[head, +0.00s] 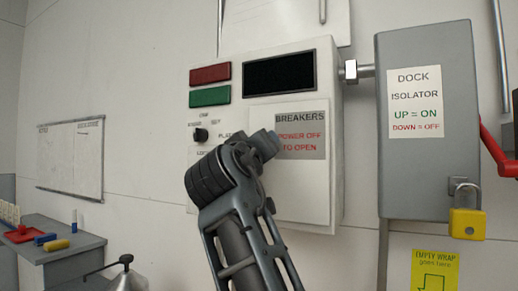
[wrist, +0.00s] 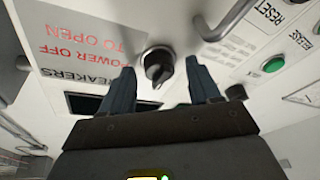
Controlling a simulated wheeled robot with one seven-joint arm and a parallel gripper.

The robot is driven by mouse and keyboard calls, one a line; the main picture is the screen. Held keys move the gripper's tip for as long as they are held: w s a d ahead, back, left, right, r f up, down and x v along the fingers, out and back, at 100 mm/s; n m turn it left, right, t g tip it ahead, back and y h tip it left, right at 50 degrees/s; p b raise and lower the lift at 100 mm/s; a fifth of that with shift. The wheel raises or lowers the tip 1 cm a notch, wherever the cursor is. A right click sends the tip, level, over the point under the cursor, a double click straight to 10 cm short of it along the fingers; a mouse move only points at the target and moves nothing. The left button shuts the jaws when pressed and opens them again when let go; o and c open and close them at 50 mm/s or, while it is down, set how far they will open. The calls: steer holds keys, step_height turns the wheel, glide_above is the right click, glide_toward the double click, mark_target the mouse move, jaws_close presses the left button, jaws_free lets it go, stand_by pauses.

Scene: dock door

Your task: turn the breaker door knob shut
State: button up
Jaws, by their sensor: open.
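The breaker door (head: 303,205) is a pale panel on the white control box, with a label (head: 315,150) reading "BREAKERS POWER OFF TO OPEN". It looks flush with the box. In the wrist view the dark round door knob (wrist: 158,62) shows beside that label, which is upside down there. My gripper (head: 265,143) is in front of the door's left side and hides the knob in the head view. In the wrist view my gripper (wrist: 161,72) is open, with one finger on each side of the knob. I cannot tell whether either finger touches it.
A black selector knob (head: 200,134), a green block (head: 210,96) and a red block (head: 210,74) are left of the door. A dark display (head: 279,74) sits above. A grey isolator box (head: 425,190) with a yellow padlock (head: 467,223) stands right. A bench (head: 65,253) is far left.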

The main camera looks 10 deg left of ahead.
steer(key=shift+s, duration=0.15)
steer(key=d+b+v, duration=0.1)
steer(key=v, duration=0.6)
steer(key=shift+s+a+f+b, duration=0.25)
steer(key=shift+a+b, duration=0.1)
steer(key=shift+a, duration=0.2)
